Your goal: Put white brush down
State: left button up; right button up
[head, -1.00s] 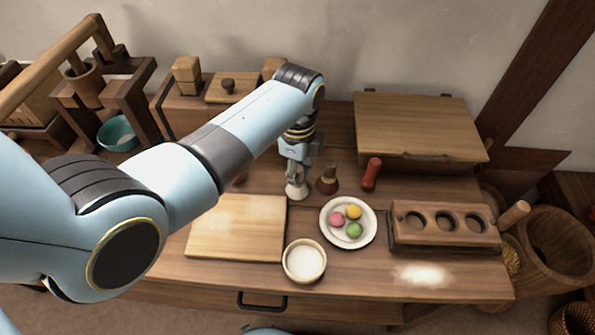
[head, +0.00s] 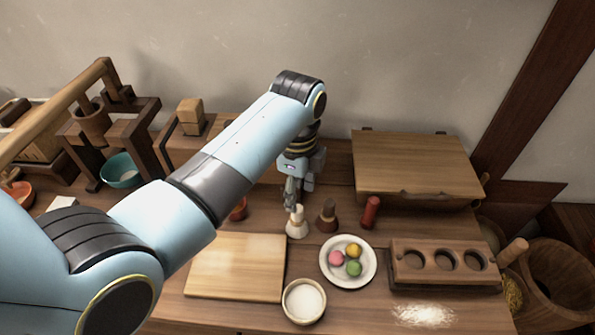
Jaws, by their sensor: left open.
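The white brush (head: 297,223) stands upright on the wooden table, with pale bristles down and a light handle up. It is left of a dark brown brush (head: 327,216) and behind the plate. My left gripper (head: 294,196) is open, pointing down just above and slightly behind the brush's handle. The fingers overlap the handle top in the picture, so I cannot tell whether they still touch it. My right gripper is not in view.
A red cylinder (head: 370,212) stands to the right. A white plate (head: 348,281) holds three coloured balls. A cutting board (head: 236,291), a bowl of white powder (head: 304,301) and a wooden mould (head: 444,287) are near. A lidded box (head: 415,160) is behind.

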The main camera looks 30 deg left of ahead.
pick_arm(q)
notch_tip(320, 180, up, 5)
jog(key=shift+r, duration=0.15)
dwell(0.5)
jog(key=shift+s, duration=0.1)
